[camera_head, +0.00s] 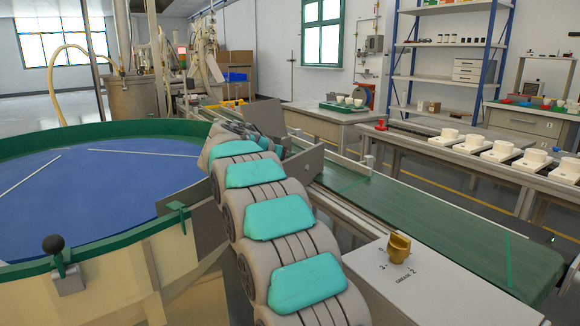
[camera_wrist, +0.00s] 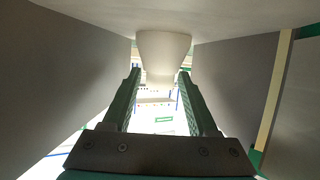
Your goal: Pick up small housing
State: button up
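A pale, tapered, cup-like piece (camera_wrist: 163,50) shows at the top centre of the wrist view, narrowing downward. It looks like a small housing, but I cannot tell for sure. My gripper (camera_wrist: 160,75) has its two green fingers apart, with their tips around the lower end of this piece. I cannot tell whether they touch it. In the head view my teal-and-grey arm reaches forward to the metal guides by the conveyor, and the fingers are hidden there.
Grey guide plates (camera_head: 265,117) stand close around my gripper. A green conveyor belt (camera_head: 420,225) runs to the right, with a control box (camera_head: 415,280) in front. A blue-floored round bowl (camera_head: 85,190) lies left. White housings (camera_head: 497,150) stand on a bench at right.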

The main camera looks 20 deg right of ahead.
grip_shut()
dwell(0.5)
